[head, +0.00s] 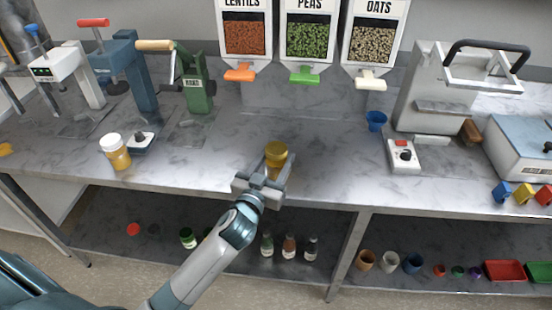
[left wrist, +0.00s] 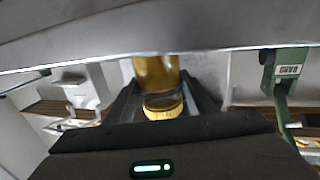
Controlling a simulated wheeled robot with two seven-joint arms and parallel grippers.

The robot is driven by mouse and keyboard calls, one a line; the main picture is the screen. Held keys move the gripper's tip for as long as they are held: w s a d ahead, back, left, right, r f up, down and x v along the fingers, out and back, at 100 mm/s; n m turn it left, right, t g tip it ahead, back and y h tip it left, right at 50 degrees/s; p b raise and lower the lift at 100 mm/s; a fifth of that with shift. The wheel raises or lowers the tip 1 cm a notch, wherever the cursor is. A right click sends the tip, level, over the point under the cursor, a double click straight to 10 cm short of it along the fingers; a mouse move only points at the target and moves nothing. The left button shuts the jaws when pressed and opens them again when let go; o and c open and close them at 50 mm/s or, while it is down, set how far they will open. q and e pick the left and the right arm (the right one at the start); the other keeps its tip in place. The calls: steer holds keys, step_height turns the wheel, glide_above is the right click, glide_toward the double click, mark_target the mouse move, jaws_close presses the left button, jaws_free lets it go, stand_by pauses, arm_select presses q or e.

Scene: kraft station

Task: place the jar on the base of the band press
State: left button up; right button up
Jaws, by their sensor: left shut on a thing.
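My left gripper (head: 265,174) is shut on a jar (head: 276,155) with a yellow lid and golden contents, near the counter's front middle. In the left wrist view the jar (left wrist: 157,78) sits between the two fingers (left wrist: 158,98). Whether it touches the counter cannot be told. The band press appears to be the green press (head: 195,82) with a small white label, at the back left, well left of the gripper. Its base (head: 187,132) looks bare. The green press also shows at the right of the left wrist view (left wrist: 285,80). My right gripper is not in view.
Blue (head: 130,68) and white (head: 75,76) presses stand farther left. Dispensers (head: 310,40) hang behind. A blue cup (head: 376,121) is to the right. The counter between jar and green press is clear.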

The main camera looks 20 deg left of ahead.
mark_target(272, 167)
arm_select(q)
steer(key=o, duration=1.5)
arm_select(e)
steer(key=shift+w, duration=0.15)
arm_select(q)
steer(key=shift+r, duration=0.1)
steer(key=shift+s, duration=0.5)
steer(key=s+b, duration=0.1)
steer(key=s, duration=0.2)
steer(key=shift+s, duration=0.4)
steer(key=shift+s+d+b, duration=0.1)
steer(key=shift+s+b, duration=0.7)
steer(key=shift+s, duration=2.8)
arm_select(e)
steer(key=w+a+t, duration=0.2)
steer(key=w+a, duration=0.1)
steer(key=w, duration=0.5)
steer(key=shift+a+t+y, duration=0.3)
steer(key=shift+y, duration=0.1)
arm_select(q)
steer(key=shift+o, duration=0.4)
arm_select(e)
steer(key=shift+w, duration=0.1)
